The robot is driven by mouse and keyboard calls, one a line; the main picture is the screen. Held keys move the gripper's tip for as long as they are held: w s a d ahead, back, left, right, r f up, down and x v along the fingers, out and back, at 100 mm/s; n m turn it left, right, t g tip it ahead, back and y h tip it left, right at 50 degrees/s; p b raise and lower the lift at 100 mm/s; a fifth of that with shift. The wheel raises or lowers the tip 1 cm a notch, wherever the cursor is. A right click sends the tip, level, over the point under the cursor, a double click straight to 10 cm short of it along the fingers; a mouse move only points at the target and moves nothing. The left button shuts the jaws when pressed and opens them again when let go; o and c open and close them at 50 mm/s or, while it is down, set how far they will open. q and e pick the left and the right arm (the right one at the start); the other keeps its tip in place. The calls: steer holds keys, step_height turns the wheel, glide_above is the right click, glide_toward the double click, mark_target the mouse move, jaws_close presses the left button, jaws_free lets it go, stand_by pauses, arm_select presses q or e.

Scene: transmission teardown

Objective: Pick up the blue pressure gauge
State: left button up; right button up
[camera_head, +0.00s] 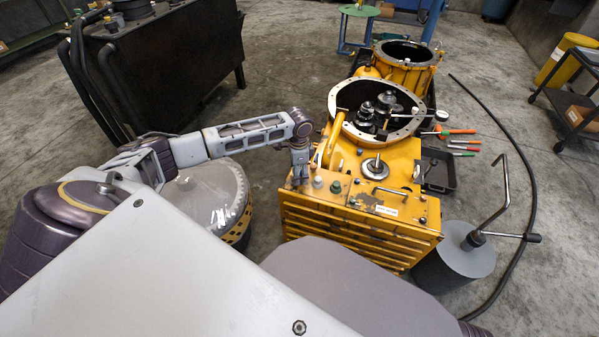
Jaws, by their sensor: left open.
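My left gripper (299,178) points down over the left edge of the yellow machine's (365,242) flat top. It is open, and its fingers are small and hard to make out. Two small round greenish fittings, a pale one (318,182) and a darker one (336,187), stand on that top just right of the gripper, apart from it. I cannot tell whether either is the blue pressure gauge, and no clearly blue gauge shows. My right gripper is not in view.
An open round housing (340,95) with metal gears inside stands behind the flat top. Several coloured hand tools (462,142) lie right of it. A grey cylinder (455,262) with a bent metal rod stands at the right front. A dark hose (530,165) curves across the floor.

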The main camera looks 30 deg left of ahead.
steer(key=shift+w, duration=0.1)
arm_select(q)
steer(key=c, duration=1.3)
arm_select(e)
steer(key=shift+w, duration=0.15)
arm_select(q)
steer(key=shift+r, duration=0.1)
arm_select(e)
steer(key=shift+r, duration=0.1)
arm_select(q)
steer(key=shift+r, duration=0.2)
steer(key=shift+r+p, duration=0.35)
steer(key=shift+r, duration=0.3)
step_height(320, 180, up, 8)
steer(key=p, duration=0.2)
steer(key=shift+r+p, duration=0.1)
steer(key=shift+p, duration=0.25)
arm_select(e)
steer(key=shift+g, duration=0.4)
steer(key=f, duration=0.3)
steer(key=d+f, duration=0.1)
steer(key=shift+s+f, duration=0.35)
arm_select(q)
steer(key=shift+r, duration=0.1)
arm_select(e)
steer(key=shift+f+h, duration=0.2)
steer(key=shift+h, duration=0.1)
